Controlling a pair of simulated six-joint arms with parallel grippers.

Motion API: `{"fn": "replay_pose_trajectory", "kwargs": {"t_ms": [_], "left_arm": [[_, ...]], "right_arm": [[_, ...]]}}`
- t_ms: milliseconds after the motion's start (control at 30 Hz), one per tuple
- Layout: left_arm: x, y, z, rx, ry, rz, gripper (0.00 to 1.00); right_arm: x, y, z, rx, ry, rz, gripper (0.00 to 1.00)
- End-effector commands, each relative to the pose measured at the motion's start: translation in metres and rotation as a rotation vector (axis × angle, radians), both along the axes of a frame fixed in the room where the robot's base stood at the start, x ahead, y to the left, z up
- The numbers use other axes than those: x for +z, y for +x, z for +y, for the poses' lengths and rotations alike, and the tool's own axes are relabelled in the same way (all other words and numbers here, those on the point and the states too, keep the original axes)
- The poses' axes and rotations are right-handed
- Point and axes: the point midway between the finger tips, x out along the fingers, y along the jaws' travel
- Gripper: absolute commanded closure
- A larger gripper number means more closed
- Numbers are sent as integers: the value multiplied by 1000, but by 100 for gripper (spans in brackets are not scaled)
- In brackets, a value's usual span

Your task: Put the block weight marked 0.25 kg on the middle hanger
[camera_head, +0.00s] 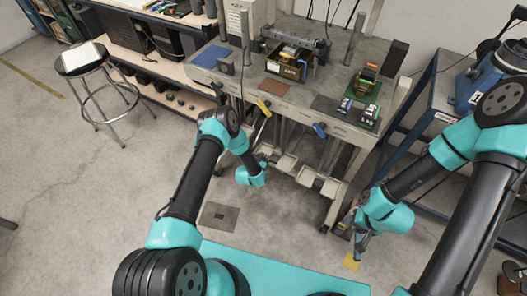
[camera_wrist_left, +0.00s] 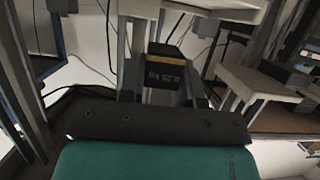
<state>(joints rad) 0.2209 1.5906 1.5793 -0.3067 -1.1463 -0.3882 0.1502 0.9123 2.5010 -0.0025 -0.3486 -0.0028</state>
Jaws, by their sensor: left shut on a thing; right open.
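My left gripper (camera_head: 262,165) is low in front of the bench, close to the pale hanger plates. In the left wrist view it is shut on a dark block weight (camera_wrist_left: 165,68) with a yellow stripe, its 0.25 kg marking upside down. The block is not clear in the head view. Several pale hanger plates hang in a row under the bench, among them one near the middle (camera_head: 285,164). In the left wrist view one plate (camera_wrist_left: 265,83) is to the right of the block. My right gripper (camera_head: 360,245) is open and empty, low at the right.
The bench (camera_head: 235,82) carries a box of parts (camera_head: 288,66) and green circuit boards (camera_head: 362,92). A blue-framed cart (camera_head: 430,120) stands at the right, a stool (camera_head: 84,60) at the far left.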

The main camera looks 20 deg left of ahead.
Motion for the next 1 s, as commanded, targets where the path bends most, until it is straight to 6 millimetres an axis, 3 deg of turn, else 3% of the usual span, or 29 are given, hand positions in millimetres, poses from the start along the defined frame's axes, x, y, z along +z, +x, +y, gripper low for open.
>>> {"fn": "replay_pose_trajectory", "kwargs": {"t_ms": [200, 333, 867, 1000], "left_arm": [[-4, 43, 13, 1, 1, -3, 100], [-6, 60, 17, 1, 1, -2, 100], [-7, 73, 21, 1, 0, -1, 100], [-27, 71, 20, 0, -1, 1, 100]], "right_arm": [[0, 0, 0, 0, 0, 0, 57], [0, 0, 0, 0, 0, 0, 57], [0, 0, 0, 0, 0, 0, 57], [0, 0, 0, 0, 0, 0, 57]]}}
